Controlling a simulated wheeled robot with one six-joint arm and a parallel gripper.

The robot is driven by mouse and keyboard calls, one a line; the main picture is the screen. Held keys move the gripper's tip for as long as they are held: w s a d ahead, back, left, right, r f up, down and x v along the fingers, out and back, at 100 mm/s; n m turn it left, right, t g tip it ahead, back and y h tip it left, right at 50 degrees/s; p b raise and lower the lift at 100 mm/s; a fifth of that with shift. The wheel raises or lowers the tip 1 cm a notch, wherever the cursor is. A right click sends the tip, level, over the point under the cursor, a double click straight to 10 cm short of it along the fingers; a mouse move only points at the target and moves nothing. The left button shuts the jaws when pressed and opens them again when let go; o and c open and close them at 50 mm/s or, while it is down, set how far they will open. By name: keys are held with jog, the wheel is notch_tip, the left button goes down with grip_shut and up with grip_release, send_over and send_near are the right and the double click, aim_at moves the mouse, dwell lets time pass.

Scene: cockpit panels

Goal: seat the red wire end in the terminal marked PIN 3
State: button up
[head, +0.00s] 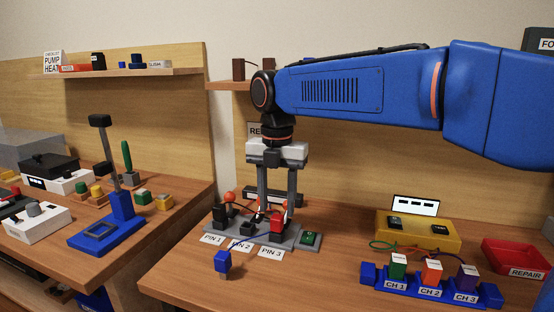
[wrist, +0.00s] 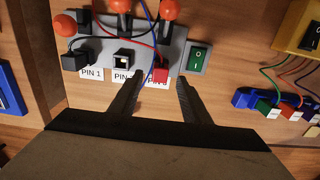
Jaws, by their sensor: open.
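The red wire end (head: 276,227) is a red block at the PIN 3 place of the grey terminal board (head: 292,240). In the wrist view the red wire end (wrist: 160,73) has a red wire running into it and partly covers the PIN 3 label. It looks upright; I cannot tell how deep it sits. My gripper (head: 275,212) points down over the board, open and empty. In the wrist view my gripper (wrist: 159,80) has one finger on either side of the red end, with gaps between. The PIN 3 label (head: 271,252) is clear in the head view.
A black block (wrist: 75,60) is at PIN 1, and a dark square opening (wrist: 123,58) shows at PIN 2. Orange knobs (wrist: 142,36) stand behind.

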aim_at(277, 216)
notch_tip(277, 216, up, 13)
dwell(0.4)
jog(key=shift+s+f, duration=0.1)
jog(key=shift+f, duration=0.05)
